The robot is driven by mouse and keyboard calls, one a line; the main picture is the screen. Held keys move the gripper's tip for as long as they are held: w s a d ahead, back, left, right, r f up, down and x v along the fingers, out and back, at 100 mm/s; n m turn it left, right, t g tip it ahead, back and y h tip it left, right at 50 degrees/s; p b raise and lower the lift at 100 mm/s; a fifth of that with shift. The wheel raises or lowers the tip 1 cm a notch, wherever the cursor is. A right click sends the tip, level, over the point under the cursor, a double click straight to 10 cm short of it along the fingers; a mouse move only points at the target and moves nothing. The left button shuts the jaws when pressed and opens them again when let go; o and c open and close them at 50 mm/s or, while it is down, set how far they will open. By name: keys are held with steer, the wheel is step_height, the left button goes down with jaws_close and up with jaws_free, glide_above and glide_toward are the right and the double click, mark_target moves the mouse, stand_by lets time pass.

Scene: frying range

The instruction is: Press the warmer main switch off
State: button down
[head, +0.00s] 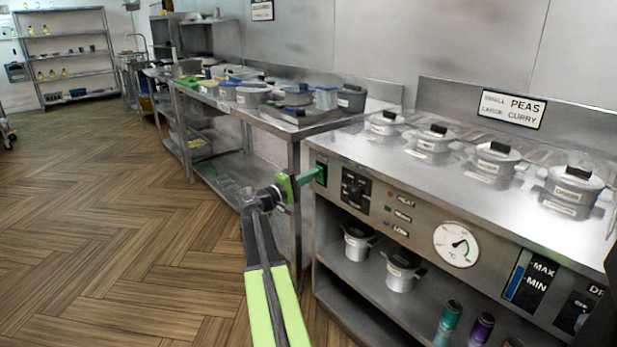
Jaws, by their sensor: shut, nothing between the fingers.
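The warmer (400,170) is a steel counter on the right with controls along its front panel. A small dark switch plate (321,160) sits at the panel's left end; I take it to be the main switch. My green gripper (316,175) is shut and empty, with its tips right in front of this plate. The tips hide part of the switch, so I cannot tell whether they touch it or which way it is set.
Lidded pots (433,144) stand on top, others (357,243) on the shelf below. Another steel table (300,125) stands left. The wooden floor is open at left.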

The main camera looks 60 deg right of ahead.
steer(key=shift+s+d, duration=0.1)
stand_by(0.3)
steer(key=w+a+r+p, duration=0.2)
steer(key=w+a, duration=0.2)
steer(key=a, duration=0.9)
steer(key=shift+w+r+p, duration=0.15)
steer(key=shift+w+p, duration=0.05)
steer(key=shift+p, duration=0.15)
steer(key=shift+w+a, duration=0.1)
steer(key=shift+a, duration=0.05)
